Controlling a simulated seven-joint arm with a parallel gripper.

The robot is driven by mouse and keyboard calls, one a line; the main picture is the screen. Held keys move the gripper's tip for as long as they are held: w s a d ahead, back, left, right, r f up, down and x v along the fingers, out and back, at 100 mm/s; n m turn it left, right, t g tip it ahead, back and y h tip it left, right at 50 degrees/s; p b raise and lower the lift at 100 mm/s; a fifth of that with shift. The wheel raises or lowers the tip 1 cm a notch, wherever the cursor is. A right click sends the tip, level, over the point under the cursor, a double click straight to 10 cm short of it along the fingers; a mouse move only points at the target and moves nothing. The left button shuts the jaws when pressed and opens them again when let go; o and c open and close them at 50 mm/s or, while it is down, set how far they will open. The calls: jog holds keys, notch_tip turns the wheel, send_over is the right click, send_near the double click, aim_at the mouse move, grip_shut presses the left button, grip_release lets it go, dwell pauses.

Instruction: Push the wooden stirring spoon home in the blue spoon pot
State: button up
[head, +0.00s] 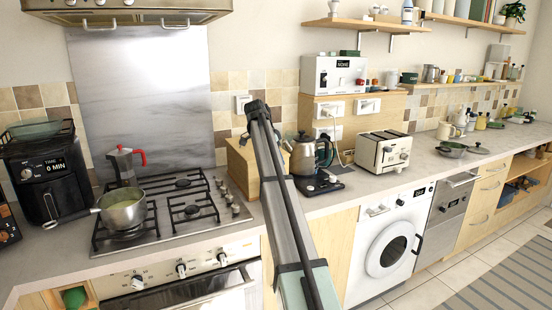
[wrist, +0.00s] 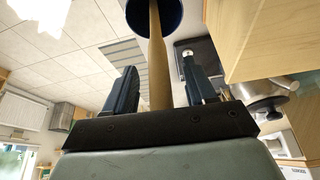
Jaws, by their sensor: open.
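In the wrist view, the wooden stirring spoon (wrist: 157,62) runs lengthwise between the two fingers of my gripper (wrist: 159,64). The fingers are open, with a gap on each side of the spoon's shaft. The spoon's far end meets the dark blue round spoon pot (wrist: 153,18) at the top edge of the picture. The pot is cut off there, and I cannot tell how deep the spoon sits in it. In the head view my arm reaches toward the counter behind the kettle, and I cannot make out spoon or pot there.
A wooden box (head: 240,160) stands close left of my arm, and a kettle (head: 306,156) on its base close right. The hob (head: 170,212) with a saucepan (head: 122,212) and moka pot (head: 124,166) is left. A toaster (head: 383,150) stands right.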

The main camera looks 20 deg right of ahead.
jog(key=shift+r, duration=0.1)
jog(key=v, duration=1.3)
jog(key=shift+r, duration=0.3)
jog(key=shift+a, duration=0.1)
